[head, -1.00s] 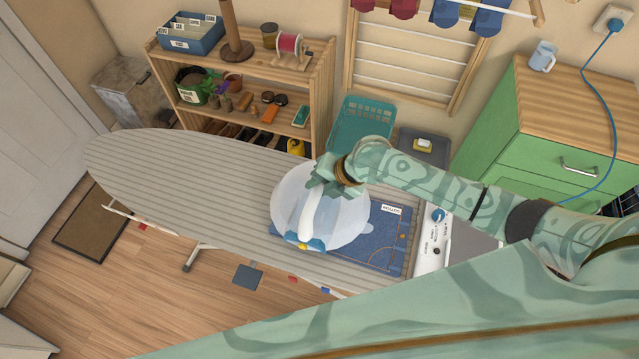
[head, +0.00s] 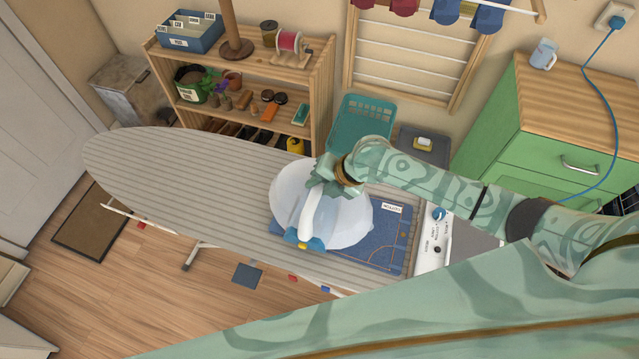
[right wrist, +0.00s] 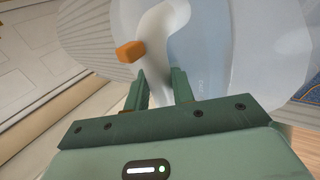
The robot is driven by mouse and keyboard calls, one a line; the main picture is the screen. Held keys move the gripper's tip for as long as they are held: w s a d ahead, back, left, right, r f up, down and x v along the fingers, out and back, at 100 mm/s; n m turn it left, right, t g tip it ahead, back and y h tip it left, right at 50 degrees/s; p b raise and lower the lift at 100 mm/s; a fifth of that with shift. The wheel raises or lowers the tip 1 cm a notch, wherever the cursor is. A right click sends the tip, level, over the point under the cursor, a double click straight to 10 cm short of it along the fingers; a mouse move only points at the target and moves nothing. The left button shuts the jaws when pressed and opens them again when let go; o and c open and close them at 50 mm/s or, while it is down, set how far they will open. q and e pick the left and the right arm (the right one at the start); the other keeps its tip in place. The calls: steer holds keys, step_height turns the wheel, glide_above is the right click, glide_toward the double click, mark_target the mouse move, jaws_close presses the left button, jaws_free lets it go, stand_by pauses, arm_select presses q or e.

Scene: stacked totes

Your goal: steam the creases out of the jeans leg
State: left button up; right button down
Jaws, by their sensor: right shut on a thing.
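A steam iron (head: 312,218) with a white handle and a blue end stands over the blue jeans leg (head: 385,245) on the ironing board. My right gripper (head: 325,180) is shut on the iron's handle. In the right wrist view the two green fingers (right wrist: 160,90) are on either side of the white handle (right wrist: 160,30), near an orange button (right wrist: 130,52). Whether the soleplate touches the denim is hidden. My left gripper is out of view.
The striped ironing board (head: 170,175) is bare to the left. A white control panel (head: 434,235) with a blue knob is at its right end. A wooden shelf (head: 325,90), a teal basket (head: 362,122) and a green cabinet (head: 530,150) stand behind.

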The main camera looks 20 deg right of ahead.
steer(key=shift+f+b, duration=0.45)
steer(key=shift+f, duration=0.05)
steer(key=shift+w+a, duration=0.1)
steer(key=shift+a, duration=0.05)
steer(key=shift+w+a, duration=0.2)
steer(key=shift+a, duration=0.1)
steer(key=shift+r, duration=0.2)
steer(key=shift+s+d+p, duration=0.3)
steer(key=shift+d+p, duration=0.05)
steer(key=shift+d, duration=0.05)
steer(key=shift+r, duration=0.1)
